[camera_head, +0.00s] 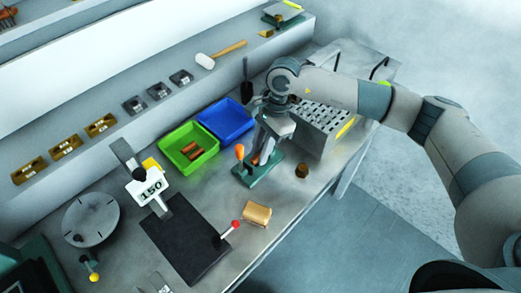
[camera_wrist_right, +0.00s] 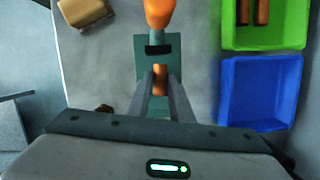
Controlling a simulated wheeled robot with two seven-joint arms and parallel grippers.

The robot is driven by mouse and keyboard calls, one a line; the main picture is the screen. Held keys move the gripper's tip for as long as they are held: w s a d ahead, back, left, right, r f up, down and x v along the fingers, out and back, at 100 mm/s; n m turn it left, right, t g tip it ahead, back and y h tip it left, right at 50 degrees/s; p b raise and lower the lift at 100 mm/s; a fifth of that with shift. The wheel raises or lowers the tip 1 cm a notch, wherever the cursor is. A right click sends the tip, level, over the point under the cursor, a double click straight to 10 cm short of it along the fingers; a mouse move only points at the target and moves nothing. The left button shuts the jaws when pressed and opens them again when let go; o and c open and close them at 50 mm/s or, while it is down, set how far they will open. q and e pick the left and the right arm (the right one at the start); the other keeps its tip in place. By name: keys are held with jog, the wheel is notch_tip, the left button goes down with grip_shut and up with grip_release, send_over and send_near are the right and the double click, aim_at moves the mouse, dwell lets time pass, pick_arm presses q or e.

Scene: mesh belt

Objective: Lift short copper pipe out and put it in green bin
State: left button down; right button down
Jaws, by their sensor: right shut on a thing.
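My right gripper (camera_head: 259,156) points down over a green fixture (camera_head: 249,176) with an orange handle (camera_head: 239,152). In the right wrist view its two fingers (camera_wrist_right: 160,92) are shut on a short copper pipe (camera_wrist_right: 160,79), which lies at or just above the fixture; I cannot tell whether it touches it. The fingers largely hide the pipe in the head view. The green bin (camera_head: 206,138) stands to the left of the fixture with a few copper pipes (camera_head: 193,150) inside; it also shows at the upper right of the wrist view (camera_wrist_right: 282,38). My left gripper is not in view.
A blue bin (camera_head: 226,118) adjoins the green bin. A perforated grey box (camera_head: 320,128) stands right of the gripper. A brown piece (camera_head: 302,170) and a tan block (camera_head: 257,214) lie near the front edge.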

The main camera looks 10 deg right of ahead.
aim_at(257, 156)
jog(key=shift+r, duration=0.1)
jog(key=shift+w+r, duration=0.1)
jog(key=shift+r, duration=0.4)
jog(key=shift+s+r, duration=0.2)
jog(key=shift+r, duration=0.35)
jog(key=shift+w+r+p, duration=0.1)
jog(key=shift+r+p, duration=0.2)
jog(key=shift+r, duration=0.15)
jog(key=shift+r+p, duration=0.3)
jog(key=shift+r, duration=1.6)
jog(key=shift+d, duration=0.1)
